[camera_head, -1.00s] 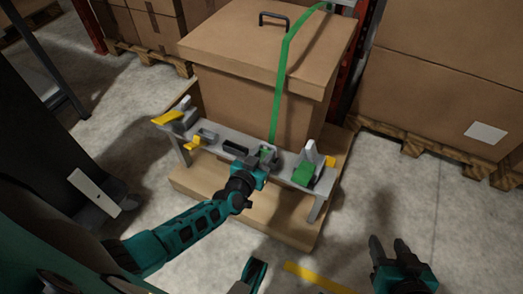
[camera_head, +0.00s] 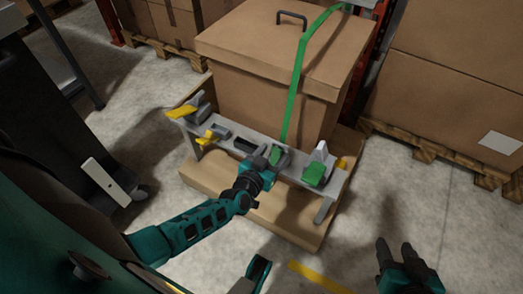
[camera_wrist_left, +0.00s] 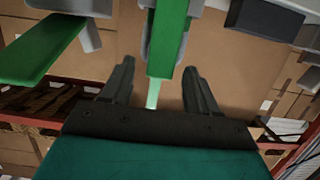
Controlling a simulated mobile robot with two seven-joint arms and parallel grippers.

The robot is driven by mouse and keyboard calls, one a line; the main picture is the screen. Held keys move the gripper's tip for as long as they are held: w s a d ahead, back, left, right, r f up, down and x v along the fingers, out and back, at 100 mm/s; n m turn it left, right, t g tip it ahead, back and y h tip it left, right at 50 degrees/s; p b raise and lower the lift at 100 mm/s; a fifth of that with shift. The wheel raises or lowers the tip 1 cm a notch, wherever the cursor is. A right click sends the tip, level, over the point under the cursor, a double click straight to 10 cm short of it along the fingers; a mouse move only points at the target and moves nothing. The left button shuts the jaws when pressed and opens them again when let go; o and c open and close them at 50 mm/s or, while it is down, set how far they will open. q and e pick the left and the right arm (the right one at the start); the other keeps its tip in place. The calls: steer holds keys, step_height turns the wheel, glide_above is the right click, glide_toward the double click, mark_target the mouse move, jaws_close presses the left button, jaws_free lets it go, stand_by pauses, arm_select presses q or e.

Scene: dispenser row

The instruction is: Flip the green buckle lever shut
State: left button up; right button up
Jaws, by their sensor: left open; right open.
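A green strap (camera_head: 297,85) runs down the front of a large brown box to a small grey buckle with a green part (camera_head: 278,156) on a grey rail. My left gripper (camera_head: 266,165) is at this buckle, partly hiding it. In the left wrist view, its two dark fingers (camera_wrist_left: 160,85) are open, with a green bar (camera_wrist_left: 168,40) in a grey bracket between them; contact cannot be told. A wider green lever (camera_head: 315,174) sits on a grey mount to the right; it also shows in the left wrist view (camera_wrist_left: 40,50). My right gripper (camera_head: 398,250) is open and empty over the floor.
The rail (camera_head: 330,186) stands before the brown box (camera_head: 265,100) on a wooden base (camera_head: 225,190). Yellow levers (camera_head: 182,111) are at the rail's left part. Cartons on pallets (camera_head: 455,90) stand at right.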

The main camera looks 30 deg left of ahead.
arm_select(q)
steer(key=p+v, duration=0.3)
steer(key=v, duration=0.8)
steer(key=shift+s+r, duration=0.15)
steer(key=shift+s, duration=0.2)
